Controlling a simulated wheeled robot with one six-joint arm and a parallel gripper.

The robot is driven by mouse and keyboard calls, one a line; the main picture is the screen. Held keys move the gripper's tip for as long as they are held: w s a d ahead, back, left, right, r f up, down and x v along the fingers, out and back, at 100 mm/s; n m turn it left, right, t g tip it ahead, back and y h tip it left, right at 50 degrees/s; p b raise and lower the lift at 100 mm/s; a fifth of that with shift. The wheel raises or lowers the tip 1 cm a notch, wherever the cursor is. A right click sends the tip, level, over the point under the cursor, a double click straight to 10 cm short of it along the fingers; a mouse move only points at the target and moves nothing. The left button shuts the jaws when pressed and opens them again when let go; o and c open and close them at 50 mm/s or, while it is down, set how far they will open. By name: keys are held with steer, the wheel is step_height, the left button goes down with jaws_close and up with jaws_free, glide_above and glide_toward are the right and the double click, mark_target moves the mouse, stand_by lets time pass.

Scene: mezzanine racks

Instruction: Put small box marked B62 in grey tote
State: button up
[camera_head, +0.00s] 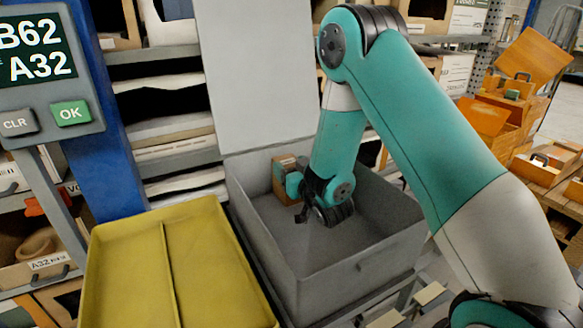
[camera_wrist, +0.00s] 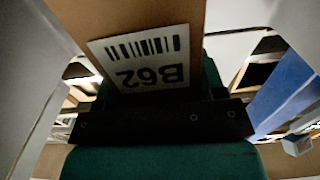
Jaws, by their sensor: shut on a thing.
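The small box marked B62 (camera_wrist: 135,20) is brown, with a white barcode label (camera_wrist: 148,62) that reads upside down in the wrist view. In the head view the brown box (camera_head: 284,180) shows inside the grey tote, near its back left wall, partly hidden by my arm. The grey tote (camera_head: 352,273) is open at the top. My gripper (camera_wrist: 150,108) is shut on the box. In the head view the gripper is at the box, below the tote's rim, and its fingers are mostly hidden. I cannot tell whether the box touches the tote floor.
A yellow divided tray (camera_head: 165,262) stands left of the tote. A grey panel (camera_head: 258,75) rises behind the tote. A blue post (camera_head: 105,120) carries a display (camera_head: 36,67) reading B62 and A32. Shelves stand behind, and orange boxes (camera_head: 500,115) at right.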

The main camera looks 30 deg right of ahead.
steer(key=shift+f, duration=0.25)
steer(key=o, duration=1)
steer(key=shift+r+p, duration=0.45)
steer(key=shift+r, duration=0.15)
steer(key=shift+s+b, duration=0.85)
steer(key=shift+s, duration=2.9)
